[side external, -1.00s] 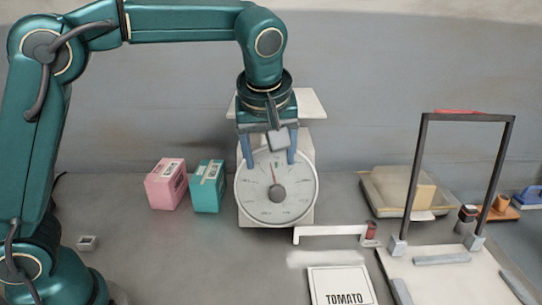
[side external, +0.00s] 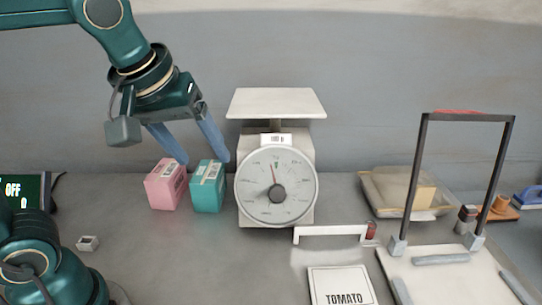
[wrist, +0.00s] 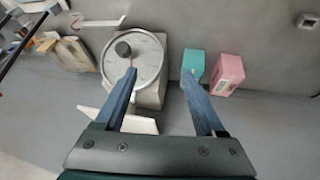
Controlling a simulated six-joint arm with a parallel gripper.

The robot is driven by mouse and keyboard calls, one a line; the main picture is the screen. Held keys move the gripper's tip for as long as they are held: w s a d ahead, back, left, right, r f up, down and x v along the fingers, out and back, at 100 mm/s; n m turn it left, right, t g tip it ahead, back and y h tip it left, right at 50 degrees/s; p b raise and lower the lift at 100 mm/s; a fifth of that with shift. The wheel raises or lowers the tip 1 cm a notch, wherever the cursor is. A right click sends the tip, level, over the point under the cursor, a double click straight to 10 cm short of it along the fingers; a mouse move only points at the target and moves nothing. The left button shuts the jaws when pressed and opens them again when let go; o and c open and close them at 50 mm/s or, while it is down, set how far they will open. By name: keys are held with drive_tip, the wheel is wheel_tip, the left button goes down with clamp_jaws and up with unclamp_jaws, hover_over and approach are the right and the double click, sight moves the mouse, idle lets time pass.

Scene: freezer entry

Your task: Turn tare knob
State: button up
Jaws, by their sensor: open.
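The white scale (side external: 275,150) stands at the middle of the side external view, with a flat pan on top and a round dial on its front. The dark grey knob (side external: 277,193) is at the centre of the dial, and a red needle points up, slightly left. The knob also shows in the wrist view (wrist: 123,48). My gripper (side external: 204,160) is open and empty, up and left of the scale, above the pink and teal boxes. It is apart from the knob. In the wrist view, the left finger's tip overlaps the dial below the knob.
A pink box (side external: 166,184) and a teal box (side external: 208,187) stand left of the scale. A white bracket (side external: 330,232) and a TOMATO card (side external: 341,287) lie in front. A dark frame (side external: 465,118) stands at right. A small white block (side external: 88,243) lies at left.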

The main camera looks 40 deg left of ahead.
drive_tip(key=s+d+f+m+h, duration=0.1)
drive_tip(key=s+f+m, duration=0.5)
drive_tip(key=s, duration=0.1)
drive_tip(key=shift+s+d+f+h, duration=0.2)
drive_tip(key=shift+s+d+h, duration=0.05)
drive_tip(key=shift+s+h, duration=0.05)
idle(0.3)
